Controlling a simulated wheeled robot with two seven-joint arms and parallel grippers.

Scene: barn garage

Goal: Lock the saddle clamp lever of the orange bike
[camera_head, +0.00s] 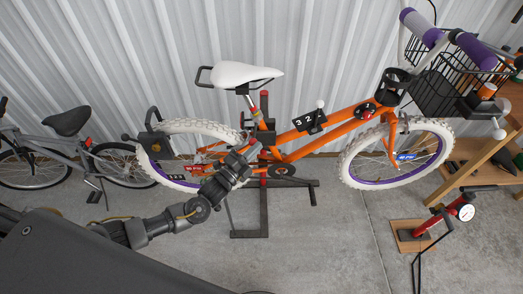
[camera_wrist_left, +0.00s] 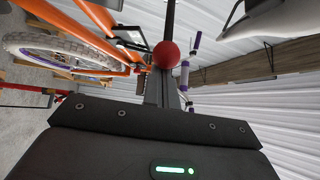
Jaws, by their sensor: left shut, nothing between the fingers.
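The orange bike (camera_head: 315,133) stands in a repair stand, with its white saddle (camera_head: 245,75) above the seat post. My left gripper (camera_head: 263,126) is shut and empty beside the seat tube, just below the saddle. In the left wrist view, a red ball-shaped knob (camera_wrist_left: 166,55), possibly the clamp lever's end, is just past the closed fingers (camera_wrist_left: 167,90). I cannot tell whether they touch it. The orange frame (camera_wrist_left: 75,32) is at left and the saddle (camera_wrist_left: 285,18) at upper right. The clamp itself is mostly hidden by my gripper. My right gripper is not in view.
A grey bike (camera_head: 65,155) stands at the left by the corrugated wall (camera_head: 320,50). A wooden workbench (camera_head: 480,165) and a red floor pump (camera_head: 447,220) are at the right. The front basket (camera_head: 445,90) sticks out. The concrete floor in front of the bike is mostly clear.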

